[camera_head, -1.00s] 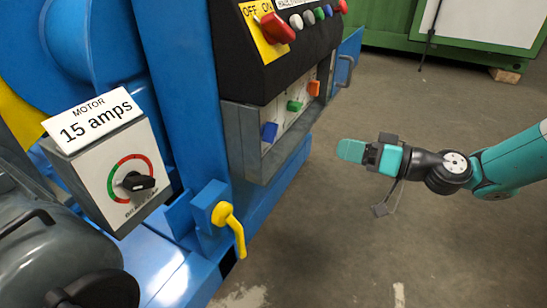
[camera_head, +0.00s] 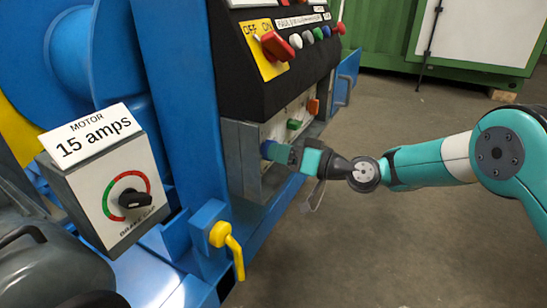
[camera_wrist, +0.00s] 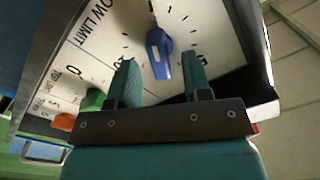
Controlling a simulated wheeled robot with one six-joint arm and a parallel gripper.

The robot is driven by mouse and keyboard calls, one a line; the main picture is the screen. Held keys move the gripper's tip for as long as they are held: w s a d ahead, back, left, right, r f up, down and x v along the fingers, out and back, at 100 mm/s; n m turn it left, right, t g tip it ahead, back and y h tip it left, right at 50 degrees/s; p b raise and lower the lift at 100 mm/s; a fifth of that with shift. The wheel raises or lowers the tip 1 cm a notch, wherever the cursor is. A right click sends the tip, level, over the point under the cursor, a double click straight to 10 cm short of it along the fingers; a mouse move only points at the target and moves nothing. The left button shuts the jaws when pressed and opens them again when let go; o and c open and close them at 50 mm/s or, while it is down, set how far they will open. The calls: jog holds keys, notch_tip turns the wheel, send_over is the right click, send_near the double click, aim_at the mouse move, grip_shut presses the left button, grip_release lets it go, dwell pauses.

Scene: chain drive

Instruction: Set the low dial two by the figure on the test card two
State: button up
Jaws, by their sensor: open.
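The blue dial knob (camera_wrist: 158,54) sits on a white scale plate (camera_wrist: 100,40) lettered "LOW LIMIT" in the wrist view. Tick marks surround it. In the head view the blue knob (camera_head: 265,149) is partly hidden by my gripper (camera_head: 283,153). In the wrist view my gripper (camera_wrist: 160,72) is open, its two teal fingers on either side of the knob's lower end. I cannot tell whether they touch it. A green knob (camera_wrist: 93,100) and an orange knob (camera_wrist: 64,121) lie along the same panel. No card is readable as test card two.
A grey box with a black knob (camera_head: 135,199) carries a card (camera_head: 91,137) reading "MOTOR 15 amps". Above the dials are a red switch (camera_head: 276,46) and several buttons. A yellow lever (camera_head: 228,240) juts out in front. The floor at right is clear.

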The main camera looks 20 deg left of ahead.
jog(key=shift+w+a, duration=0.1)
jog(key=shift+a, duration=1.1)
grip_shut()
jog(key=shift+r+m, duration=0.1)
jog(key=shift+m, duration=0.2)
